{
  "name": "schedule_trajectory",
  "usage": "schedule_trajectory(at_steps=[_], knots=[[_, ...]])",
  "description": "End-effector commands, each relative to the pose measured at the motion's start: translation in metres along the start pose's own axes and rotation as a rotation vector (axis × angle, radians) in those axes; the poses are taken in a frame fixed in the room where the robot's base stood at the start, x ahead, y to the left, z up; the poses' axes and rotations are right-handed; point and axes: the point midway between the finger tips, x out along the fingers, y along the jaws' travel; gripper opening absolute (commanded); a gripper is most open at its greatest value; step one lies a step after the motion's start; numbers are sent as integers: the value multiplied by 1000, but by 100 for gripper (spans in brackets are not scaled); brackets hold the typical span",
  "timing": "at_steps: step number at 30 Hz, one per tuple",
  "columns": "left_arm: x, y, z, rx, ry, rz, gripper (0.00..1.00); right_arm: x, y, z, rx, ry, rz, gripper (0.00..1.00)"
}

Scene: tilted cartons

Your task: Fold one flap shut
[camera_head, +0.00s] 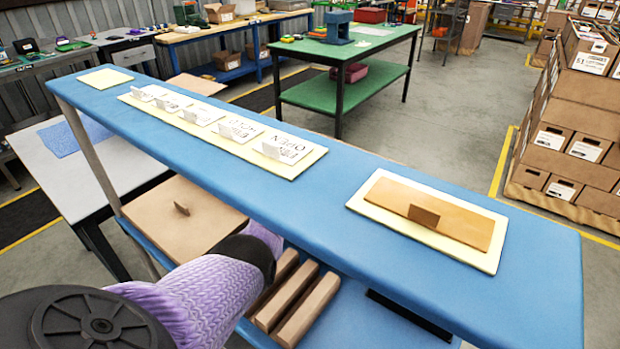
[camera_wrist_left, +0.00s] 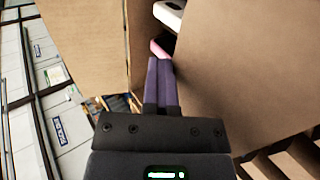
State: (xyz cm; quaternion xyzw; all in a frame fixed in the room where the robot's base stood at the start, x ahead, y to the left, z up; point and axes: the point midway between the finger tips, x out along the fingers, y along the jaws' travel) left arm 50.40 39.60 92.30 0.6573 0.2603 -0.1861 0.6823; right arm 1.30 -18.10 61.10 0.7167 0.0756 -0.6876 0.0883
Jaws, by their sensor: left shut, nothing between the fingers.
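In the left wrist view my left gripper (camera_wrist_left: 160,70) is shut and empty, its two dark purple fingers side by side. Brown carton panels flank it: an upright one (camera_wrist_left: 82,40) on the left and a large tilted one (camera_wrist_left: 235,85) on the right. The fingertips are at the gap between them; I cannot tell whether they touch. A pink thing (camera_wrist_left: 160,47) and a white thing (camera_wrist_left: 168,14) show in the gap. In the head view my left forearm reaches under the blue shelf, which hides the gripper. My right gripper is out of view.
The long blue shelf (camera_head: 530,290) spans the head view, carrying cards and a tan board (camera_head: 430,212). Below it are a brown panel with a small tab (camera_head: 160,222) and wooden bars (camera_head: 305,312). Slats (camera_wrist_left: 270,165) show at the wrist view's lower right.

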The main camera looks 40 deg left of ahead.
Motion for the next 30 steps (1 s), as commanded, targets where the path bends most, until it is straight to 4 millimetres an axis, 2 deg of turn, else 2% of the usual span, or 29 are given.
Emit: schedule_trajectory(at_steps=[5,8,15,18,24,30], knots=[[-5,-5,0,-1,0,-4,0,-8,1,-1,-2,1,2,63],[-15,-2,0,0,0,-4,0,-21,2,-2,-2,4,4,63],[-63,4,0,1,1,-1,0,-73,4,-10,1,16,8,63],[-82,3,0,1,1,1,0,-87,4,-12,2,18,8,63],[-100,-1,0,-1,1,2,0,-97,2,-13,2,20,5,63],[-101,-3,0,-1,1,2,0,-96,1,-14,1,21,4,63]])
